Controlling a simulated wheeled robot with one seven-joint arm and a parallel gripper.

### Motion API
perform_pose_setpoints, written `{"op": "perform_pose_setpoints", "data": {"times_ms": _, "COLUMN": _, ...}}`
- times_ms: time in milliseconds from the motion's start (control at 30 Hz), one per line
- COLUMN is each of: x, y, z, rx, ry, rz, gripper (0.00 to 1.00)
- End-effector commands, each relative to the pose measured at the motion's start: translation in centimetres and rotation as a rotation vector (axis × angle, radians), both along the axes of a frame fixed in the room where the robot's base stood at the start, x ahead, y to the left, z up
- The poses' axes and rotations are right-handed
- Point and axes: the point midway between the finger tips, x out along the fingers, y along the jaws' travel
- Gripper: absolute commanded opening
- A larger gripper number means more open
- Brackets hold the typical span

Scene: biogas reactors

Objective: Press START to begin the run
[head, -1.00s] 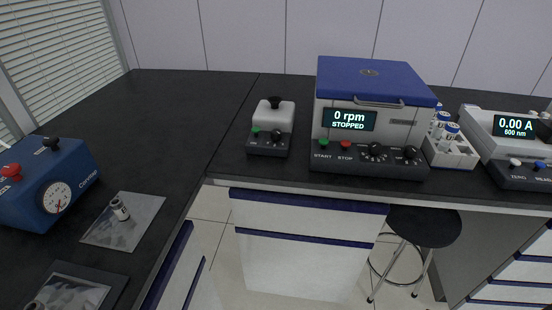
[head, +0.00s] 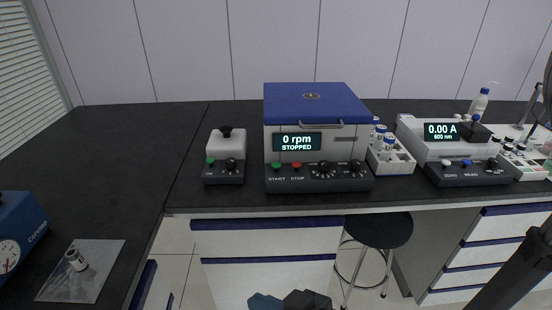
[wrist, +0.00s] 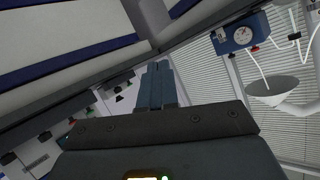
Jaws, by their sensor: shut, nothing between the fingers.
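The white centrifuge (head: 352,142) with a blue lid stands on the black bench, lid closed. Its display (head: 298,142) reads 0 rpm, STOPPED. The green START button (head: 277,166) is at the left of its dark front panel, beside the red STOP button (head: 297,166). My gripper (wrist: 158,66) shows in the wrist view with its fingers together and nothing between them. It appears apart from any button. The fingertips are not clearly visible in the head view, where only dark and blue parts of my arm show at the bottom edge.
A small mixer (head: 225,150) with its own green button stands left of the centrifuge. A vial rack (head: 392,160) and a photometer (head: 440,145) stand to its right. A stool (head: 378,231) is under the bench. A blue gauge box (wrist: 240,33) shows in the wrist view.

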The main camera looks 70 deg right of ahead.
Motion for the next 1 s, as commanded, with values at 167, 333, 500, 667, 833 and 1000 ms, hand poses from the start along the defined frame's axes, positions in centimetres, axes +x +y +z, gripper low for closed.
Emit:
{"op": "perform_pose_setpoints", "data": {"times_ms": 167, "x": 6.0, "y": -5.1, "z": 1.1, "rx": 0.135, "ry": 0.014, "rz": -0.143, "gripper": 0.00}}
{"op": "perform_pose_setpoints", "data": {"times_ms": 333, "x": 10.2, "y": -11.1, "z": 3.0, "rx": 0.254, "ry": 0.033, "rz": -0.251, "gripper": 0.00}}
{"op": "perform_pose_setpoints", "data": {"times_ms": 500, "x": 12.6, "y": -18.5, "z": 6.3, "rx": 0.350, "ry": 0.057, "rz": -0.349, "gripper": 0.00}}
{"op": "perform_pose_setpoints", "data": {"times_ms": 667, "x": 12.8, "y": -25.7, "z": 10.3, "rx": 0.422, "ry": 0.089, "rz": -0.437, "gripper": 0.00}}
{"op": "perform_pose_setpoints", "data": {"times_ms": 833, "x": 11.3, "y": -31.4, "z": 14.1, "rx": 0.471, "ry": 0.128, "rz": -0.511, "gripper": 0.00}}
{"op": "perform_pose_setpoints", "data": {"times_ms": 1000, "x": 10.0, "y": -34.2, "z": 16.0, "rx": 0.496, "ry": 0.154, "rz": -0.552, "gripper": 0.00}}
